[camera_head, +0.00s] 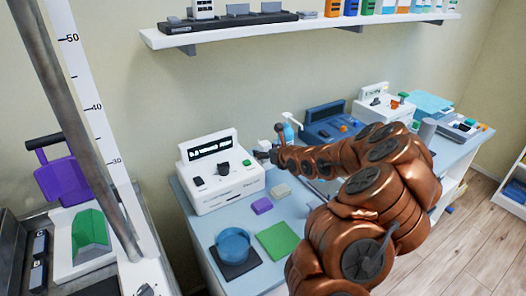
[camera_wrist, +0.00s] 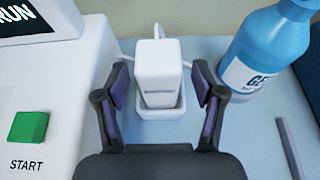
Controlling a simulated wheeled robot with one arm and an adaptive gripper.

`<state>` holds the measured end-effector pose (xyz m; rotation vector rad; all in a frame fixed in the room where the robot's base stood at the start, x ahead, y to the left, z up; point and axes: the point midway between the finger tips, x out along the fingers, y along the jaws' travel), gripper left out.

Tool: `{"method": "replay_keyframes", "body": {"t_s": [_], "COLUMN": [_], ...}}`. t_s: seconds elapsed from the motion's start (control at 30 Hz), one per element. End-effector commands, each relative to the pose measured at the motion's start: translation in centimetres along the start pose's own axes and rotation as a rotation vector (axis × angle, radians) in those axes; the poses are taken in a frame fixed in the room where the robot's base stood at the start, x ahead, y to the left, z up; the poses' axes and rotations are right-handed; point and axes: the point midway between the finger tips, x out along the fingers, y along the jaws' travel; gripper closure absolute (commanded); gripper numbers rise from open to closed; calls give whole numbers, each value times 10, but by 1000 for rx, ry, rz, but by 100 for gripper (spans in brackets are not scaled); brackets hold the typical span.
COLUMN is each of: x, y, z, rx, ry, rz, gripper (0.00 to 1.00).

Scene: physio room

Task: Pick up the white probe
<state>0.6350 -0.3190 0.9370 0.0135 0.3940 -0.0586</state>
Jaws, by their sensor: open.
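In the wrist view the white probe (camera_wrist: 158,72) stands upright in a small white holder (camera_wrist: 160,110), with a thin white cable at its top. My gripper (camera_wrist: 159,88) is open, with one dark finger on each side of the probe. I cannot tell whether either finger touches it. In the head view my gripper (camera_head: 266,155) is at the right side of the white machine, and my copper arm hides much of the area around it. I cannot make out the probe for certain in the head view.
A blue gel bottle (camera_wrist: 265,50) stands just right of the probe. A white machine (camera_head: 220,172) with a green START button (camera_wrist: 28,127) is on the left. A purple block (camera_head: 262,205), a green pad (camera_head: 278,240) and a blue bowl (camera_head: 233,245) lie nearer on the table.

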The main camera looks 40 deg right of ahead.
Motion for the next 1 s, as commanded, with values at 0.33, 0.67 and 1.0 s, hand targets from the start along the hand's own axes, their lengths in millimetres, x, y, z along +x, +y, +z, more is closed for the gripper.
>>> {"method": "replay_keyframes", "body": {"t_s": [0.33, 0.67, 1.0], "x": [13, 13, 13], "y": [1, 1, 1], "z": [0, 0, 0], "rx": [-3, -2, -2], "ry": [-1, -1, -1], "rz": [2, 2, 2], "gripper": [31, 51, 86]}}
